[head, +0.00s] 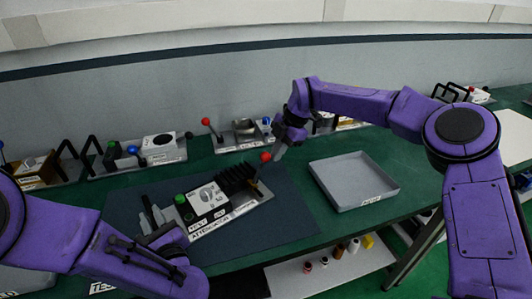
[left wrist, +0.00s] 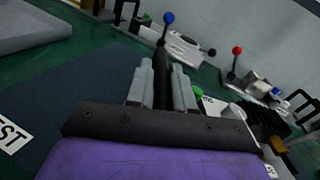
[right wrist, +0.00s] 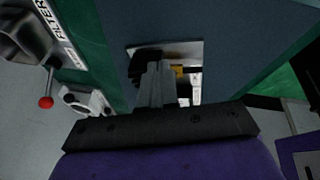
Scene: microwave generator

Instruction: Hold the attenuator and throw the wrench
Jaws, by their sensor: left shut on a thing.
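The attenuator (head: 207,197) is a grey plate with a white dial box, a green knob and black fins, on a dark mat. A lever with a red ball (head: 265,157), seemingly the wrench, rises at its right end. My left gripper (head: 152,214) is at the attenuator's left end, shut on a black upright part, seemingly its handle, which shows between the fingers in the left wrist view (left wrist: 163,78). My right gripper (head: 277,152) is beside the red ball, pointing down, its fingers (right wrist: 157,80) close together with nothing seen between them. They hide part of the attenuator's end in the right wrist view.
An empty grey tray (head: 353,182) stands to the right on the green bench. Several other devices with levers line the back, one with a blue ball (head: 133,150) and one with a red ball (head: 206,121). Bare mat (head: 280,215) lies in front of the attenuator's right end.

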